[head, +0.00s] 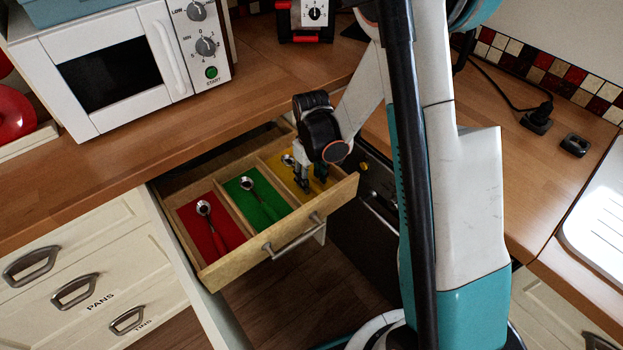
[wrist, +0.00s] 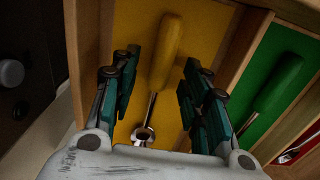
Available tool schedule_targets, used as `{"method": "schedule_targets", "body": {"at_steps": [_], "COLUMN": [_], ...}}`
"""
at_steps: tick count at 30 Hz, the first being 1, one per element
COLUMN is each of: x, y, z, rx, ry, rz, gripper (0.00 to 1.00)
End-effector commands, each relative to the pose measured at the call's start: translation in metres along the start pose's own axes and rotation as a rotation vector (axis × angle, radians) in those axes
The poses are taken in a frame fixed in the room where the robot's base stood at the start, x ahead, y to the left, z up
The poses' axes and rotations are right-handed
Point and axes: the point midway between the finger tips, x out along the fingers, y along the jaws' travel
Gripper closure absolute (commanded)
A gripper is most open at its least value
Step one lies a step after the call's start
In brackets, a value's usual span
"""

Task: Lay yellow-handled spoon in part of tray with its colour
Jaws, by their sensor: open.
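The yellow-handled spoon lies in the yellow-floored part of the tray; its bowl (head: 288,160) shows beside my gripper in the head view, and its handle (wrist: 168,50) shows in the wrist view. The wooden tray (head: 228,200) sits in the open drawer, with red, green and yellow parts from left to right. My gripper (head: 313,184) is low over the yellow part, pointing down. In the wrist view my gripper (wrist: 160,80) is open, with one finger on each side of the spoon and gaps between. Part of the handle is hidden by my gripper in the head view.
A green-handled spoon (head: 257,199) lies in the green part and a red-handled spoon (head: 211,222) in the red part. Wooden dividers separate the parts. The drawer front and its metal handle (head: 294,238) stand nearest. A white microwave (head: 120,65) stands on the counter at left.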

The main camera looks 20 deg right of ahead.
Motion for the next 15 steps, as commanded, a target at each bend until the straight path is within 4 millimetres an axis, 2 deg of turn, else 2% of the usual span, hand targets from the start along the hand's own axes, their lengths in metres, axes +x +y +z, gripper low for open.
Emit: {"method": "schedule_targets", "body": {"at_steps": [15], "x": [-0.089], "y": [0.000], "z": [0.000], "rx": [0.000], "ry": [0.000], "rz": [0.000], "gripper": [0.58]}}
